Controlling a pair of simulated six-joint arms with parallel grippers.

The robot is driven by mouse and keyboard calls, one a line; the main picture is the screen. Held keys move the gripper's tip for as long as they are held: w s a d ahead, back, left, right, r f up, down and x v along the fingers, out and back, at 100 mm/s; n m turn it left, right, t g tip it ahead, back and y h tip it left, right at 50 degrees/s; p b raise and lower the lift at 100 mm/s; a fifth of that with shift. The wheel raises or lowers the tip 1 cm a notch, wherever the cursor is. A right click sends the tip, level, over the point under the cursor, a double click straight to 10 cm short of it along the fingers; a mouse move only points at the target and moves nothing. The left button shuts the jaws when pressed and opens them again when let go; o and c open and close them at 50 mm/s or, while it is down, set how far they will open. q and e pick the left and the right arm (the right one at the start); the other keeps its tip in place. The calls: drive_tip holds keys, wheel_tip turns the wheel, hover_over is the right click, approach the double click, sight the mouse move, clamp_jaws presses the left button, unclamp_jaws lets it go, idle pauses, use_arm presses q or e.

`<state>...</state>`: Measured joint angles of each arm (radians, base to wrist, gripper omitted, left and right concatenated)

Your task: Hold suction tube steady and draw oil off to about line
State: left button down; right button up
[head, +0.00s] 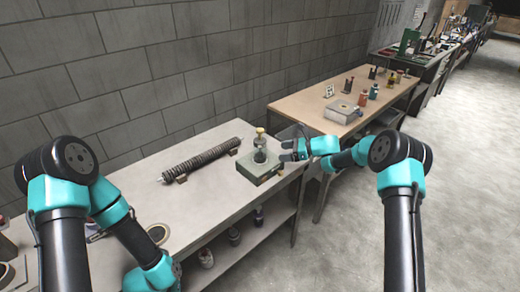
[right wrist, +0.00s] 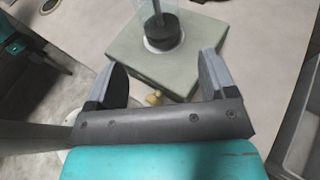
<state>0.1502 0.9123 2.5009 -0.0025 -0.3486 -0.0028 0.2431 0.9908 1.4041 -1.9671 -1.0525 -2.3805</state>
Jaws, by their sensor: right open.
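A grey-green box (head: 262,172) stands near the front edge of the workbench, with a clear glass vessel (head: 260,155) upright on top, capped in tan. In the right wrist view the box (right wrist: 185,62) carries the clear cylinder (right wrist: 148,12), which has dark contents at its base. A small brass knob (right wrist: 154,98) sticks out of the box's near side. My right gripper (head: 284,151) is open beside the box. Its fingers (right wrist: 163,62) are spread with nothing gripped; the knob lies between them. I cannot make out a fill line or a separate suction tube.
A long dark ribbed tube (head: 202,160) lies on small supports along the bench (head: 215,190), left of the box. A second wooden bench (head: 310,100) with bottles and a grey box (head: 342,111) stands beyond. The bench surface before the ribbed tube is clear.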

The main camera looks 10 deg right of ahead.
sight(263, 154)
drive_tip(key=shift+a, duration=0.1)
drive_tip(key=shift+x, duration=4.9)
drive_tip(key=shift+w, duration=0.1)
drive_tip(key=shift+c, duration=0.2)
drive_tip(key=c, duration=0.6)
drive_tip(key=o, duration=0.8)
